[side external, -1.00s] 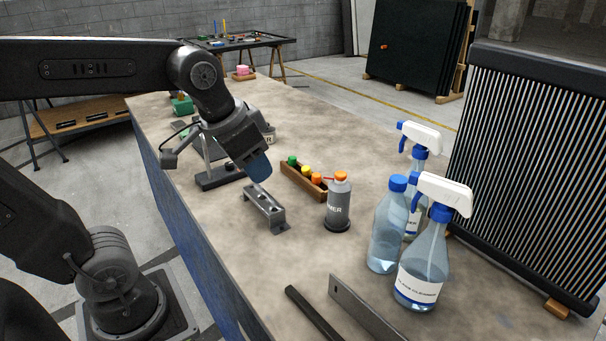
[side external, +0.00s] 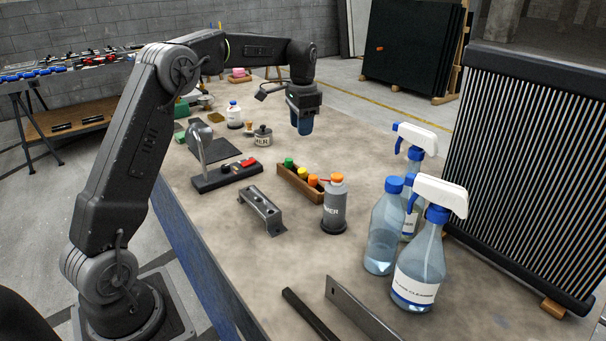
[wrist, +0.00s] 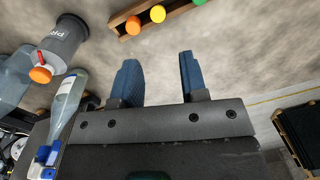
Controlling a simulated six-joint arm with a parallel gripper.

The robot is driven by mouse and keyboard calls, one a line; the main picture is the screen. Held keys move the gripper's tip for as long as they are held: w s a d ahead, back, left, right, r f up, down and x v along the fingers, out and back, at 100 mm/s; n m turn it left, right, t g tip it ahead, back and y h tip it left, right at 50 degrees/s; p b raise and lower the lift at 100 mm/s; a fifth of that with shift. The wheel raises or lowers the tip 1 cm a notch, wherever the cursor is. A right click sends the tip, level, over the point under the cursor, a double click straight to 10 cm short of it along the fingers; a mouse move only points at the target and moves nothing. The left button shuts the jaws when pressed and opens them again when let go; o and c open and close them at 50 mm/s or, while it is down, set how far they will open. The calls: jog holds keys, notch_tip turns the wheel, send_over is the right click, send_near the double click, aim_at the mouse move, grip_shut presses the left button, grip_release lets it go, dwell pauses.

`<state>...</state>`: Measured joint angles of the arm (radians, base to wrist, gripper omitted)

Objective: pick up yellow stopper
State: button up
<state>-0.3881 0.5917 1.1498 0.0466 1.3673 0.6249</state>
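The yellow stopper (side external: 303,174) sits in a small wooden rack (side external: 290,184) on the table, between a green stopper (side external: 289,162) and an orange one (side external: 313,180). In the wrist view the yellow stopper (wrist: 158,13) is near the top edge, with the orange stopper (wrist: 133,25) to its left and the green stopper (wrist: 199,2) to its right. My gripper (side external: 303,128) hangs pointing down above the table, behind the rack in the side view. In the wrist view its two blue fingers (wrist: 158,72) are apart with nothing between them. It does not touch the rack.
A grey primer can (side external: 335,207) with an orange cap stands just right of the rack. A clear bottle (side external: 385,228) and spray bottles (side external: 420,265) stand further right. A metal bracket (side external: 262,211) lies left of the rack.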

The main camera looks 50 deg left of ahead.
send_over(303, 169)
jog(key=f, duration=0.8)
jog(key=shift+s, duration=0.3)
jog(key=shift+w+f, duration=0.2)
jog(key=shift+f, duration=2.5)
jog(key=c, duration=0.7)
jog(key=shift+r, duration=0.15)
